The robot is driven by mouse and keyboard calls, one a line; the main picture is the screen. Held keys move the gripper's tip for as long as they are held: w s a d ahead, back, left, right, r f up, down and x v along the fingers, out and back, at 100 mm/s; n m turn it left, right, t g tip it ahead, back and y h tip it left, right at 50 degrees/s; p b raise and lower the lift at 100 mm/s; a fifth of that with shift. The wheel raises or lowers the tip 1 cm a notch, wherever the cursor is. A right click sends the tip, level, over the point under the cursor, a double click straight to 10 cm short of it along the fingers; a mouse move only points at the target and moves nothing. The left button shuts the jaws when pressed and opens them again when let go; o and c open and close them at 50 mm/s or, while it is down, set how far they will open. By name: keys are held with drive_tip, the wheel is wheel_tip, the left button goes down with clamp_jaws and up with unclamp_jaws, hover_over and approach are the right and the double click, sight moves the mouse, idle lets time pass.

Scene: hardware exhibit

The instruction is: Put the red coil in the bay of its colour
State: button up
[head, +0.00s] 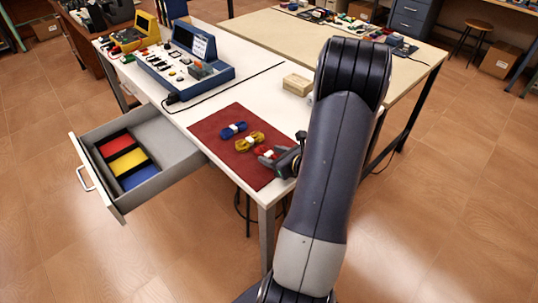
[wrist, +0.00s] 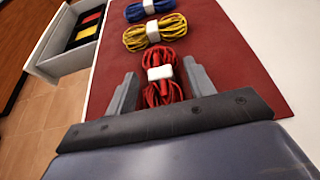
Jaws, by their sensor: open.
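The red coil (wrist: 163,92), bound with a white band, lies on the dark red mat (head: 220,124). In the head view the red coil (head: 264,153) is partly hidden by my gripper (head: 277,159). In the wrist view my gripper (wrist: 160,92) is open, with one finger on each side of the red coil. An open drawer (head: 182,149) at the table's left holds red (head: 114,144), yellow (head: 128,160) and blue (head: 138,177) bays. The drawer also shows at the upper left of the wrist view (wrist: 52,66).
A yellow coil (head: 249,140) and a blue coil (head: 233,130) lie on the mat beyond the red one. A tan box (head: 297,84) stands on the white table near its right edge. A blue instrument console (head: 187,60) stands farther back.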

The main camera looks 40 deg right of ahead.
sight(272, 155)
drive_tip(key=shift+w+f, duration=0.1)
drive_tip(key=shift+w, duration=0.15)
drive_tip(key=shift+c, duration=0.3)
clamp_jaws()
wheel_tip(272, 155, up, 10)
drive_tip(key=p, duration=0.1)
drive_tip(key=w+a+n+y+p, duration=0.1)
drive_tip(key=w+a, duration=0.4)
drive_tip(key=a, duration=0.8)
drive_tip(key=w+a+r+n+y+p, duration=0.1)
drive_tip(key=w+a, duration=0.5)
drive_tip(key=a, duration=0.6)
drive_tip(key=shift+w+a+r+n+g+y+p, duration=0.2)
drive_tip(key=shift+a+r+n+g+y+p, duration=0.15)
drive_tip(key=shift+y+p, duration=0.15)
